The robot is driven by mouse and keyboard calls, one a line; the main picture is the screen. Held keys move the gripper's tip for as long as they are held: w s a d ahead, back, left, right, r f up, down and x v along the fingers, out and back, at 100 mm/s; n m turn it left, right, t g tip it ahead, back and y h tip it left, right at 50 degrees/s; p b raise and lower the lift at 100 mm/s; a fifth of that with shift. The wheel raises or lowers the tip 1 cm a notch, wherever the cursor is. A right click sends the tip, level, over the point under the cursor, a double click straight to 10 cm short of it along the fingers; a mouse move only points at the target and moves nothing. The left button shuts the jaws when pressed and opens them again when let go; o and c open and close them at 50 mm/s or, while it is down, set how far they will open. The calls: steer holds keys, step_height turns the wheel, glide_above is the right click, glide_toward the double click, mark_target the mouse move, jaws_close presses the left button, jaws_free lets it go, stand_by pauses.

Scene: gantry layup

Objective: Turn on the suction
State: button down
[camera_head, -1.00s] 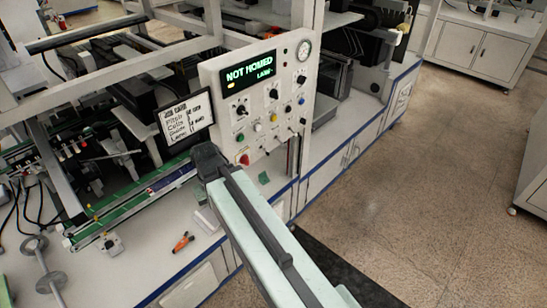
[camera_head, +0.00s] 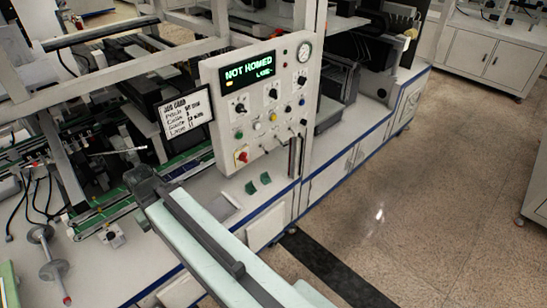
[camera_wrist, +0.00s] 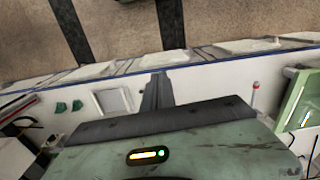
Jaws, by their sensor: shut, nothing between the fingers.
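The white control panel (camera_head: 222,77) stands upright on the gantry frame in the head view. Its green display (camera_head: 249,69) reads "NOT HOMED" with a smaller line below. Under it are several black knobs, coloured buttons and small levers, and a red knob (camera_head: 242,156) at lower left. A round gauge (camera_head: 303,51) sits at the top right. I cannot read which control is for suction. My gripper (camera_wrist: 157,90) shows in the wrist view as dark fingers, shut and empty, over the white bench. In the head view my arm reaches left below the panel, apart from it; the fingertips are hidden.
A job card (camera_head: 186,113) stands left of the panel. Two small green pieces (camera_head: 258,183) and a pale flat tray (camera_head: 221,208) lie on the bench below it. Rails and cables fill the left. The floor (camera_head: 400,200) to the right is clear.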

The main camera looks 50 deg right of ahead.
steer(key=w+d+f+m+t+y+b, duration=0.1)
steer(key=w+f+b, duration=0.1)
steer(key=f+b, duration=1.7)
steer(key=w+d+f+m+y+b, duration=0.1)
steer(key=w+f+y+b, duration=0.1)
steer(key=f+b, duration=1.7)
steer(key=w+d+r+m+t+y, duration=0.1)
steer(key=d+r+m+t+y, duration=0.2)
steer(key=d+r+m+t, duration=0.65)
steer(key=w+d+r+m+t+y, duration=0.25)
steer(key=d+r, duration=0.45)
steer(key=d, duration=0.7)
steer(key=s+d+r+m+t+h, duration=0.1)
steer(key=s+d+r+m+t, duration=0.1)
steer(key=s+d+r, duration=0.4)
steer(key=s+d+r+m+t+h, duration=0.2)
steer(key=s+d+r+t, duration=0.3)
steer(key=d, duration=0.6)
steer(key=s+d+r+m+t+h, duration=0.1)
steer(key=s+d+r+m+t, duration=0.2)
steer(key=s+d+r, duration=0.4)
steer(key=shift+s+d+m, duration=0.3)
steer(key=shift+s+d, duration=0.1)
steer(key=shift+d, duration=0.65)
